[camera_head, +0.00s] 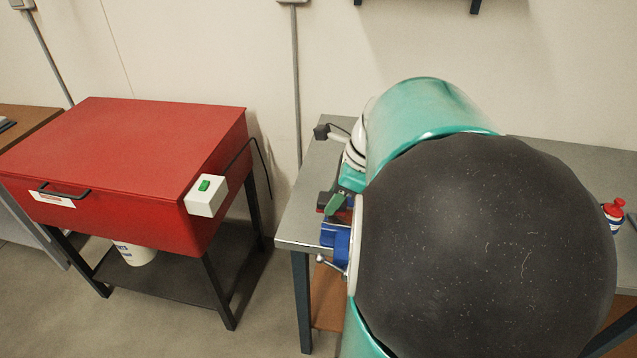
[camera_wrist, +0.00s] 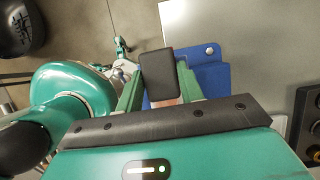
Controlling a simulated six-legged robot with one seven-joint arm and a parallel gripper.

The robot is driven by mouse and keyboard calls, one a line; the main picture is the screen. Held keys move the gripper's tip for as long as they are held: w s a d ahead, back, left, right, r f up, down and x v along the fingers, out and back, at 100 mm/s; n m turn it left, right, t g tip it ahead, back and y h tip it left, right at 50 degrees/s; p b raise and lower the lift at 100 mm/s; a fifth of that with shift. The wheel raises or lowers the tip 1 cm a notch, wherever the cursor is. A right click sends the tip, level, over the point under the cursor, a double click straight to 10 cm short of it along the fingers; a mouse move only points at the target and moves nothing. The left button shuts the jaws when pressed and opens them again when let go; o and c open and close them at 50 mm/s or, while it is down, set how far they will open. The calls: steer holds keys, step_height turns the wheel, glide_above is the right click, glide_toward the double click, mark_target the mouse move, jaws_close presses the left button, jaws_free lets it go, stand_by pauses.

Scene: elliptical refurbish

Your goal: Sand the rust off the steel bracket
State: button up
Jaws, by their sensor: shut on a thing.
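My gripper (camera_wrist: 160,72) is shut on a dark grey block with rounded corners (camera_wrist: 158,77), which looks like a sanding block. A pinkish-red part shows at the block's near end. The green fingers lie along both sides of it. The block is over or beside a blue vise (camera_wrist: 212,84); I cannot tell if it touches anything there. In the head view, a green finger (camera_head: 334,204) shows just above the blue vise (camera_head: 338,237), near the bench's left end. I cannot make out the steel bracket; my arm and the block hide much of the vise area.
The vise stands on a grey-topped workbench (camera_head: 297,215). A red cabinet (camera_head: 130,140) with a white switch box (camera_head: 206,195) stands to the left, with a white bucket (camera_head: 135,254) below. A red-capped bottle (camera_head: 613,213) is at the right. A dark case (camera_wrist: 304,125) shows in the wrist view.

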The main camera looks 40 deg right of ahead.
mark_target(352, 217)
steer(key=shift+f, duration=1)
stand_by(0.4)
steer(key=shift+s, duration=0.1)
steer(key=shift+s+d+r, duration=0.1)
steer(key=shift+s+d, duration=1.05)
steer(key=shift+s, duration=0.25)
steer(key=shift+s+d, duration=0.9)
steer(key=shift+s, duration=0.2)
steer(key=shift+s+d+f, duration=0.2)
steer(key=shift+s+d, duration=0.1)
steer(key=shift+s, duration=0.15)
steer(key=c, duration=0.3)
steer(key=shift+w+a+r, duration=0.1)
steer(key=shift+w+a, duration=0.7)
steer(key=shift+w, duration=0.25)
steer(key=shift+w+a+f, duration=0.1)
steer(key=shift+w+a, duration=0.7)
steer(key=shift+w, duration=0.2)
steer(key=shift+w+a+r, duration=0.1)
steer(key=shift+w+a, duration=0.7)
steer(key=shift+w, duration=0.25)
steer(key=shift+c, duration=0.2)
steer(key=shift+r, duration=3.05)
